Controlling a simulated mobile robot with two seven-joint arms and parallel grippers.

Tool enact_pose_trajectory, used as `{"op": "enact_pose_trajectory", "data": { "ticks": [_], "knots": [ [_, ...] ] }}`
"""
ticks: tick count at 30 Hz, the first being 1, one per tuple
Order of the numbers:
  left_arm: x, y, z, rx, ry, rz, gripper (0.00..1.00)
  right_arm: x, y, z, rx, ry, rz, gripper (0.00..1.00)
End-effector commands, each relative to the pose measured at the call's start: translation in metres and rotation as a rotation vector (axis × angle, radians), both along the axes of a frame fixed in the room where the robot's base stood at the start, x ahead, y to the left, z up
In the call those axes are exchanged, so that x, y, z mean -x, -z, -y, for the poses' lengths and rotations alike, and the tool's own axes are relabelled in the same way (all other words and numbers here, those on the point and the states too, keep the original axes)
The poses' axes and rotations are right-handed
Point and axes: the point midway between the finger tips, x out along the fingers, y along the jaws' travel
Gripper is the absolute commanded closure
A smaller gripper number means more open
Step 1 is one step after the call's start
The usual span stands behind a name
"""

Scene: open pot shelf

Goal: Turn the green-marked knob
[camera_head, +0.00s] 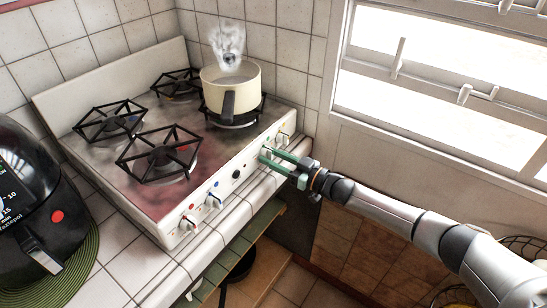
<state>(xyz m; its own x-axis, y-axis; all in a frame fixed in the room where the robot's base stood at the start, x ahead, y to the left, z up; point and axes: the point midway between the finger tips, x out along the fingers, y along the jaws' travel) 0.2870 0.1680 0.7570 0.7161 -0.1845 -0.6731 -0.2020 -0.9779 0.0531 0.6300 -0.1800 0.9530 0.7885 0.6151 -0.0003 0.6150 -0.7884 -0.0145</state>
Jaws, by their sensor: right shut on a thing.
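The stove (205,165) has a white front panel with a row of several knobs. The green-marked knob (266,147) is on the right part of that panel, partly hidden by my fingers. My right gripper (268,154) reaches in from the right, its green fingers closed around that knob at the panel. The knob's exact turn angle is hard to make out. My left gripper is not in view.
Other knobs with red (189,223) and blue (213,201) marks sit further left. A black air fryer (50,200) stands on a green mat at left. A window is at right.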

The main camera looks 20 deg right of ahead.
Motion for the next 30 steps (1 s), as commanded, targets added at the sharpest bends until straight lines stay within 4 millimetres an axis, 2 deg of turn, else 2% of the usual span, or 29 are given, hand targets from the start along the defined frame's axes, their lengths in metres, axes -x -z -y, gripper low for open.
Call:
{"op": "enact_pose_trajectory", "data": {
  "ticks": [7, 8, 15, 24, 30],
  "knots": [
    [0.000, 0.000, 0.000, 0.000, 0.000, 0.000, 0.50, 0.000, 0.000, 0.000, -0.003, 0.000, -0.002, 1.00],
    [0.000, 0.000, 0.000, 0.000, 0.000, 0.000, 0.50, 0.000, 0.000, 0.000, -0.002, 0.000, -0.002, 0.54],
    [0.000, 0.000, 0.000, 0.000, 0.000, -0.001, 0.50, 0.000, 0.000, 0.000, -0.002, 0.000, -0.001, 0.27],
    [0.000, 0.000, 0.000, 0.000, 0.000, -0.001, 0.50, 0.002, 0.000, 0.001, -0.001, 0.000, -0.001, 0.27],
    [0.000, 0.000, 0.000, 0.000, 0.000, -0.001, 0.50, 0.019, 0.001, 0.016, 0.000, 0.001, -0.002, 0.27]
  ]
}}
